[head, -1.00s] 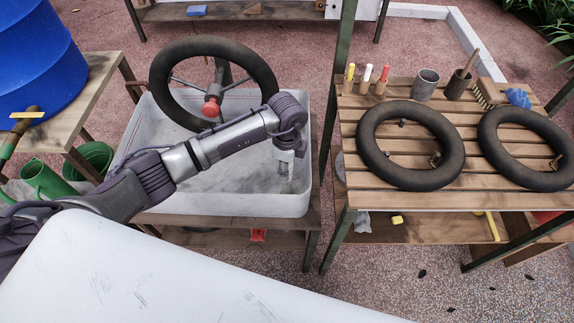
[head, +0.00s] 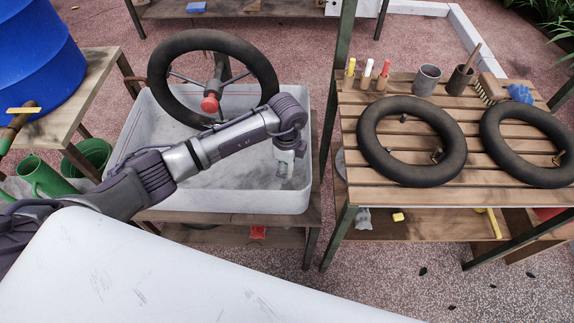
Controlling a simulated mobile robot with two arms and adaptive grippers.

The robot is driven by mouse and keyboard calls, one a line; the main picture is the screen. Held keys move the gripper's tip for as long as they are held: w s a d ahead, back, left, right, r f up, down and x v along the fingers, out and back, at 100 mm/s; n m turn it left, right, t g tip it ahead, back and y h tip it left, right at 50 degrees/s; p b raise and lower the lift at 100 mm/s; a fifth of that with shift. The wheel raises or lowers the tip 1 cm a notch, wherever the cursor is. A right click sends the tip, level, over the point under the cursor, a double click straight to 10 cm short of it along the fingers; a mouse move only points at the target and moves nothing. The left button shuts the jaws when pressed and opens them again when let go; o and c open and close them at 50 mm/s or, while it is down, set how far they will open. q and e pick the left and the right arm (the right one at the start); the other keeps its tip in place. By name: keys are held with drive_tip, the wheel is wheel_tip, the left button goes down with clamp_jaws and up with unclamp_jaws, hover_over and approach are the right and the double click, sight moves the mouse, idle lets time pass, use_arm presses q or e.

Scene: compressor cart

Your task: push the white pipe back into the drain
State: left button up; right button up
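My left arm reaches in from the left over a white-grey tub (head: 135,150). Its gripper (head: 284,176) points down inside the tub near the right wall. The fingers are small and pale against the tub, and I cannot tell whether they are open or shut. I cannot make out the white pipe or the drain for sure; they may be hidden by the gripper or blend with the pale tub. My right gripper is not in view.
A black wheel (head: 262,70) with a red hub stands at the tub's back. A slatted table (head: 400,197) on the right holds two black tyres (head: 456,128) (head: 488,140), markers and cups. A blue barrel (head: 35,60) and green cans (head: 45,180) are on the left.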

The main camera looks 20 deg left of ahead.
use_arm(q)
wheel_tip(320, 180, up, 12)
idle(0.6)
idle(0.5)
